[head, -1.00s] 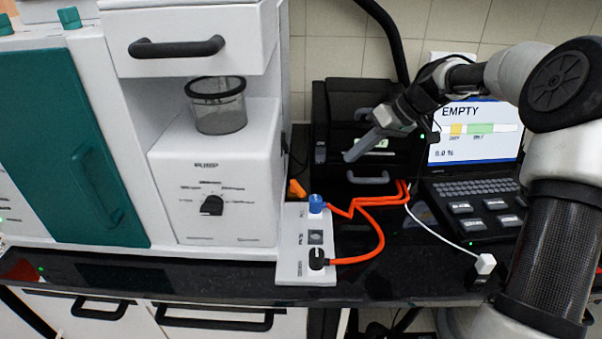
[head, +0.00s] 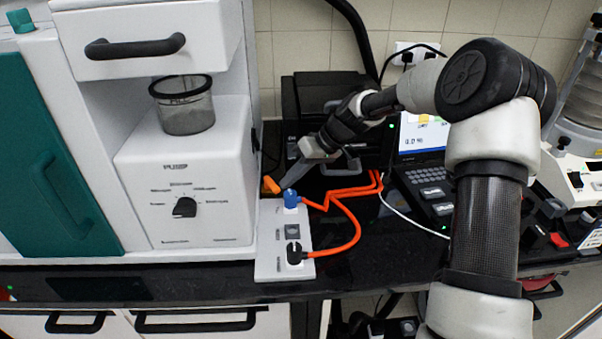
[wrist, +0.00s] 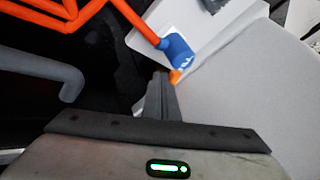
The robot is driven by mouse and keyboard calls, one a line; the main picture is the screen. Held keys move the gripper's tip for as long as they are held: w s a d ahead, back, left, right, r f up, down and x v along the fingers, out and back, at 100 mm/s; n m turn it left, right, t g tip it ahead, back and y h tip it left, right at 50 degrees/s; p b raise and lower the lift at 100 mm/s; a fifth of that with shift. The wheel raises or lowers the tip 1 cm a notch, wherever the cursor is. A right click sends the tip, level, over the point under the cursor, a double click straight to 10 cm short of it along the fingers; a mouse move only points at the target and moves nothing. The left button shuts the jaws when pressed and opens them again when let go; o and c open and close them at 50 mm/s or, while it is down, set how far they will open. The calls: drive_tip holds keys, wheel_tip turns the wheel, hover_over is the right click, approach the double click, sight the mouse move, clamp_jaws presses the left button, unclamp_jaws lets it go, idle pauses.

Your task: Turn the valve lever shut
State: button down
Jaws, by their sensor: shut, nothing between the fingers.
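The orange valve lever (head: 270,185) sits low beside the white shaker's right side, just behind the blue fitting (head: 291,198) on the white panel. My gripper (head: 284,186) is shut and empty, pointing down and left, with its tips close to the lever's right side. In the wrist view, the shut fingers (wrist: 160,92) reach toward a small orange piece (wrist: 175,77), which looks like the lever's end. The blue fitting shows there too (wrist: 179,50). The fingertips look very near the orange piece; I cannot tell whether they touch. Most of the valve body is hidden.
Orange hoses (head: 345,205) run from the white panel (head: 270,265) across the dark counter. The white shaker (head: 190,190) stands at left. A black box (head: 310,95) stands behind my gripper, and a laptop (head: 425,140) is partly behind my arm.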

drive_tip(key=shift+a, duration=0.2)
drive_tip(key=shift+s+f+m+b, duration=0.2)
drive_tip(key=shift+m+b, duration=0.1)
drive_tip(key=shift+b, duration=0.2)
drive_tip(key=shift+s+a+m+t+b, duration=0.35)
drive_tip(key=shift+s+m+t+b, duration=0.1)
drive_tip(key=shift+m+t+b, duration=0.35)
drive_tip(key=shift+s+a+m+h+b, duration=0.2)
drive_tip(key=shift+m+h+b, duration=0.1)
drive_tip(key=shift+b, duration=0.15)
drive_tip(key=shift+s+a+r, duration=0.15)
drive_tip(key=shift+a+r, duration=0.05)
